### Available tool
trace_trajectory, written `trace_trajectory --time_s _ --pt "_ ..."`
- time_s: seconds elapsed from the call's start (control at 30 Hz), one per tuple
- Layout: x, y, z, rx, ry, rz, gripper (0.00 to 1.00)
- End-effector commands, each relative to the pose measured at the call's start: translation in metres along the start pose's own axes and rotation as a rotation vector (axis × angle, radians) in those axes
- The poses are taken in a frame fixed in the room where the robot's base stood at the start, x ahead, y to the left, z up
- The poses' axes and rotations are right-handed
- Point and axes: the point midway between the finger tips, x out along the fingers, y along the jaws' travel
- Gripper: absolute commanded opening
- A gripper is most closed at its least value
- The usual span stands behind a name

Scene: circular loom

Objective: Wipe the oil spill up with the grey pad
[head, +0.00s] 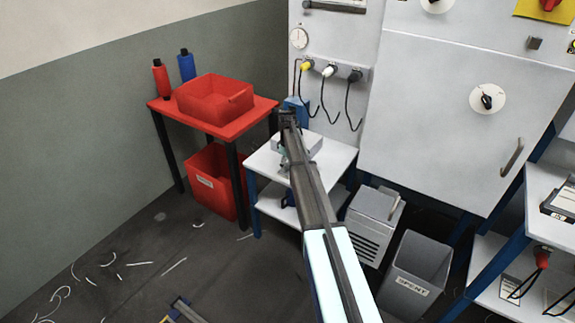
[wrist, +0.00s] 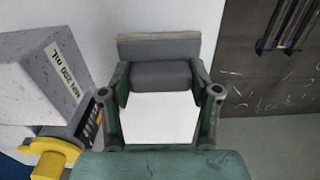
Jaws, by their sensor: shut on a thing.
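The grey pad (wrist: 158,50) is a grey block with a rounded grip, seen at the top middle of the wrist view. My gripper (wrist: 160,88) has its two green-and-grey fingers on either side of the pad's grip and is shut on it. White surface shows just below the pad; I cannot tell whether the pad touches it. In the head view my gripper (head: 285,157) is over the white side table (head: 336,157), mostly hidden by my own arm, and I cannot make out the pad there. I see no clear oil spill in either view.
A pale grey box (wrist: 42,88) labelled 200 mL, with a yellow knob (wrist: 55,160), stands close left of my gripper. A red table (head: 262,107) with a red bin (head: 215,98) is left of the side table. A grey cabinet (head: 374,222) and spent bin (head: 416,270) stand right.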

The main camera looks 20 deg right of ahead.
Motion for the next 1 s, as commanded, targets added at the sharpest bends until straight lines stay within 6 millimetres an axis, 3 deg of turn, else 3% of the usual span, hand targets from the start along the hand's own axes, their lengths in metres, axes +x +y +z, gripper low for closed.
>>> trace_trajectory --time_s 0.17,0.23,0.8,1.0 --pt "-0.006 -0.001 0.001 -0.002 0.000 0.000 0.29" --pt "-0.025 -0.002 0.001 -0.003 0.002 0.002 0.29" --pt "-0.074 -0.005 -0.003 -0.008 0.001 0.001 0.29" --pt "-0.082 -0.006 -0.004 -0.009 0.000 0.000 0.29"
